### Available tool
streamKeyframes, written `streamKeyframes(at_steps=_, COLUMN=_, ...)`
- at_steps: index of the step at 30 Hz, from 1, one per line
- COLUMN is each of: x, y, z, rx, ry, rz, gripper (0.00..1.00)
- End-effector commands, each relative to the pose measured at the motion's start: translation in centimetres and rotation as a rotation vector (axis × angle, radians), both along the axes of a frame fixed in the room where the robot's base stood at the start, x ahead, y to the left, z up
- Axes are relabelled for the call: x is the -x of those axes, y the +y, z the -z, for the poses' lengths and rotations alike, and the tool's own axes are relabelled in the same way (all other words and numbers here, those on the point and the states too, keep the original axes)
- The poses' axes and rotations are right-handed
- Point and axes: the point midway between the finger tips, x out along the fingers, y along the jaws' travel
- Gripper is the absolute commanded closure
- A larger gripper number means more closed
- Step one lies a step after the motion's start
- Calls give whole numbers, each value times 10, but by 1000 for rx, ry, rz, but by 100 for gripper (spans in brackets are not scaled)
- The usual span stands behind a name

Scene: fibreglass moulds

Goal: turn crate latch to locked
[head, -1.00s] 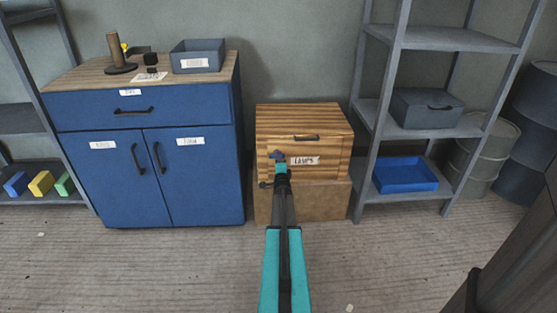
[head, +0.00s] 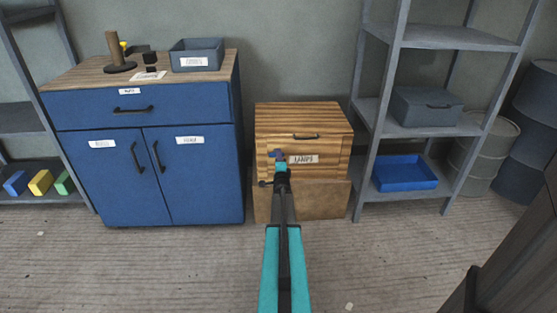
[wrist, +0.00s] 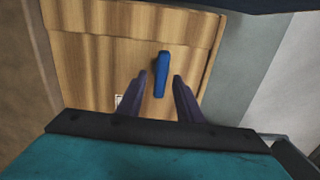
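The wooden crate (head: 327,145) stands on a brown box between the blue cabinet and the grey shelf rack. The blue latch (wrist: 161,74) is on the crate's front face, long and slightly tilted in the wrist view. In the head view the latch is mostly hidden by my arm. My gripper (wrist: 160,88) is open in front of the crate, with one finger on each side of the latch's near end. I cannot tell whether the fingers touch it.
The blue cabinet (head: 150,160) stands close on the left, with a grey bin (head: 197,55) on top. The shelf rack (head: 370,120) stands close on the right, holding a grey box (head: 427,107) and a blue tray (head: 405,173). The floor in front is clear.

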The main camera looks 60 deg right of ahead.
Motion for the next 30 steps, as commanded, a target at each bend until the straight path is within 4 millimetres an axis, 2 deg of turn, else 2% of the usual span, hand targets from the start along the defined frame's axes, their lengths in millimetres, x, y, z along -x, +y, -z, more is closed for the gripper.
streamKeyframes(at_steps=8, x=10, y=13, z=-1, rx=1, ry=-1, rz=0, gripper=67)
streamKeyframes(at_steps=30, x=54, y=73, z=0, rx=-2, ry=1, rz=1, gripper=67)
